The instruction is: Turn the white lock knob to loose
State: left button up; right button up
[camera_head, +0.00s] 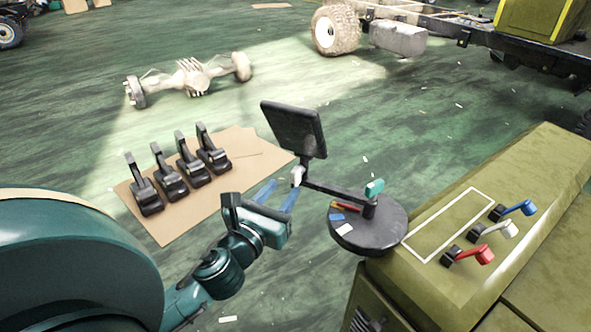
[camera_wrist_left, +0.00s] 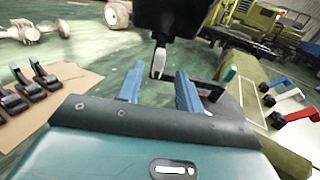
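The white lock knob (camera_head: 297,175) sits at the joint between a black tilted screen (camera_head: 294,128) and a dark arm (camera_head: 338,193) that rises from a round black base (camera_head: 368,228). In the left wrist view the knob (camera_wrist_left: 158,63) hangs below the dark panel, just beyond the fingertips. My left gripper (camera_head: 279,192) has two blue fingers spread apart with nothing between them. In the left wrist view the gripper (camera_wrist_left: 158,84) points at the knob, which appears roughly centred between the fingers. I see no clear contact. My right gripper is not in view.
A teal knob (camera_head: 374,188) tops the post on the base. An olive cabinet (camera_head: 480,225) at the right carries blue (camera_head: 516,209), white (camera_head: 497,230) and red (camera_head: 472,253) levers. Several black pedals (camera_head: 187,165) lie on cardboard (camera_head: 180,219) at the left.

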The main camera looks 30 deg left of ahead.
aim_at(293, 177)
pick_arm(q)
jog(key=w, duration=0.4)
jog(key=w+a, duration=0.1)
jog(key=w, duration=0.2)
jog(key=shift+c, duration=0.4)
grip_shut()
